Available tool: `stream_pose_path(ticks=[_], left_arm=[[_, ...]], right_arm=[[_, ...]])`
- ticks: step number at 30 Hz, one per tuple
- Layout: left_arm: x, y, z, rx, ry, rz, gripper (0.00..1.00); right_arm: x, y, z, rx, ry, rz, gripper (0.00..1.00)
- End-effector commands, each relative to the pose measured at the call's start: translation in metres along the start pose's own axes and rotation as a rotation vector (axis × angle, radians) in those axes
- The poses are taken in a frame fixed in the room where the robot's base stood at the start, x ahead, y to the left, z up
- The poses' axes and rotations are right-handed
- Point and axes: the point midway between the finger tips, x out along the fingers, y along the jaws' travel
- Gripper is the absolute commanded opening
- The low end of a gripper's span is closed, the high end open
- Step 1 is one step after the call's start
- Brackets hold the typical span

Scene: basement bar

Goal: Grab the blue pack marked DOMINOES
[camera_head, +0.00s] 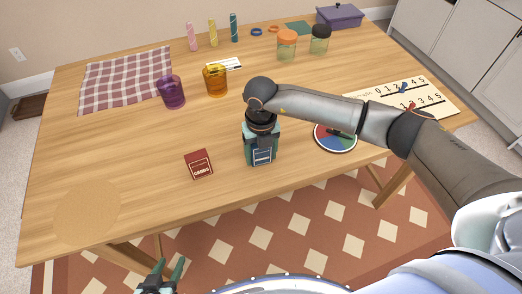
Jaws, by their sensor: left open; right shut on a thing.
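The blue pack (263,156) is at the near middle of the table, small and partly hidden; its lettering is too small to read. My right gripper (263,160) reaches down over it from the right, its teal fingers shut on the pack's two sides. I cannot tell whether the pack still touches the table. My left gripper (162,275) is open and empty at the bottom edge of the view, below the table's front edge.
A red pack marked CARDS (199,164) lies left of the blue pack. A coloured disc (336,137) and a number board (428,97) are at the right. Purple (173,92) and amber (216,81) cups stand farther back. The front left is clear around a round mat (87,214).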

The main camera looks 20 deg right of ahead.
Motion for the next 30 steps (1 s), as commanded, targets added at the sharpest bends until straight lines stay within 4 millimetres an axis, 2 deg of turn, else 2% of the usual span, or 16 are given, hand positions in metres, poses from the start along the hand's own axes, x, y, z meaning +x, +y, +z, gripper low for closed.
stream_pose_path(ticks=[1,7,17,20,24,26,30], left_arm=[[0.000,0.000,0.000,0.000,0.000,0.000,0.50],[0.000,0.000,0.000,0.000,-0.001,0.000,0.50],[-0.001,0.000,0.000,0.000,-0.001,0.001,0.50],[-0.001,0.001,0.001,0.000,-0.002,0.001,0.50],[-0.003,0.001,0.001,-0.001,-0.003,0.001,0.50],[-0.003,0.001,0.001,-0.001,-0.002,0.001,0.50],[-0.005,0.001,-0.001,-0.002,0.001,0.000,0.50]], right_arm=[[0.000,0.000,0.000,0.000,-0.001,0.000,0.31],[-0.001,0.000,0.000,0.000,-0.001,0.001,0.10],[-0.005,0.000,0.001,0.000,-0.002,0.001,0.10],[-0.013,0.000,0.001,0.000,-0.004,0.002,0.10],[-0.035,0.000,0.001,-0.001,-0.005,0.002,0.10],[-0.042,0.000,-0.007,-0.004,-0.003,0.001,0.10],[-0.069,0.001,-0.030,-0.004,-0.006,0.002,0.10]])
